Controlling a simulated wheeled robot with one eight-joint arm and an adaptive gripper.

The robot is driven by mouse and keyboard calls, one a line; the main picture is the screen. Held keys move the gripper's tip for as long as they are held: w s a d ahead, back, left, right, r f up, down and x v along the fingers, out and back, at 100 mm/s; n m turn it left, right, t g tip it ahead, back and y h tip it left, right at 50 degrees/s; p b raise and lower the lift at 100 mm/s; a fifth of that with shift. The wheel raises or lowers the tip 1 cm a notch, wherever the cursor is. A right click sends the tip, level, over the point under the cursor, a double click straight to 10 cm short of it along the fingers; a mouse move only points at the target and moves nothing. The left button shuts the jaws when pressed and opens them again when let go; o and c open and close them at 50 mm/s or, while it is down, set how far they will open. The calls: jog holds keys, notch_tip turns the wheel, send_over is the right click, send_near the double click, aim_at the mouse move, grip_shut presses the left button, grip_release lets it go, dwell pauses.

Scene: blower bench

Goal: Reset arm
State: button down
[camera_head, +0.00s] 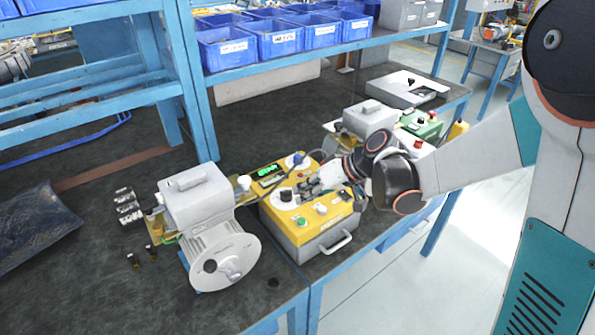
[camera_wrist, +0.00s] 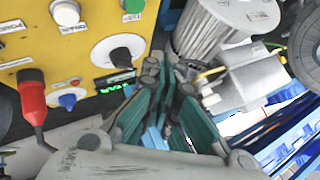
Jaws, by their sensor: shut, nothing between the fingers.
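My gripper (camera_head: 312,187) is over the yellow-topped control box (camera_head: 330,220) in the head view, with my arm reaching in from the right. In the wrist view my gripper (camera_wrist: 165,65) is shut and empty, its fingertips close beside a black knob on the yellow panel (camera_wrist: 40,60). I cannot tell whether the tips touch the panel. A green button (camera_head: 302,221), a white button (camera_head: 321,209) and a lit green display (camera_head: 268,170) show on the box.
A blower motor (camera_head: 222,255) stands left of the control box. Another grey unit (camera_head: 370,117) and a green-topped box (camera_head: 421,124) stand behind the gripper. Blue bins (camera_head: 279,38) line the shelf above. The dark bench top (camera_head: 110,270) has bare room at left.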

jog(key=s+d+r+m+t+h, duration=0.2)
jog(key=s+d+r+h, duration=0.2)
jog(key=s+d, duration=0.4)
jog(key=s+d+r+m+t+h, duration=0.2)
jog(key=s+d+r, duration=0.4)
jog(key=s, duration=0.7)
jog(key=d+m+h, duration=0.1)
jog(key=d+h, duration=0.1)
jog(key=shift+s+r+h, duration=0.15)
jog(key=shift+s+h, duration=0.1)
jog(key=shift+h, duration=0.05)
jog(key=c, duration=2.4)
grip_release()
dwell(0.9)
